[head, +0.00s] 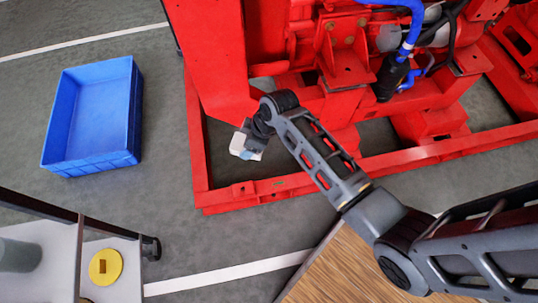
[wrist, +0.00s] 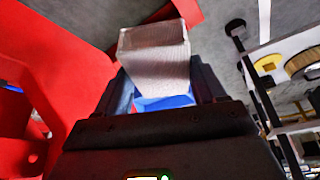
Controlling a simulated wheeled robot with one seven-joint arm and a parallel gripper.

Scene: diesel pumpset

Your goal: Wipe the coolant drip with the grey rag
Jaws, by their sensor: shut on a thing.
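My gripper (head: 248,146) is down beside the lower left corner of the red pumpset frame, inside its base rail in the head view. It is shut on the grey rag (head: 243,149), a pale folded block. In the wrist view the rag (wrist: 156,60) stands out between the dark fingers (wrist: 163,92), with a blue patch just below it. I cannot make out the coolant drip in either view; the arm and gripper hide part of the floor there.
The red pumpset (head: 212,60) and its base rail (head: 250,196) crowd the gripper. An empty blue crate (head: 128,120) stands on the floor at left. A cart with a yellow round item (head: 104,267) is at lower left. A wooden top (head: 335,270) lies below. Grey floor between crate and frame is clear.

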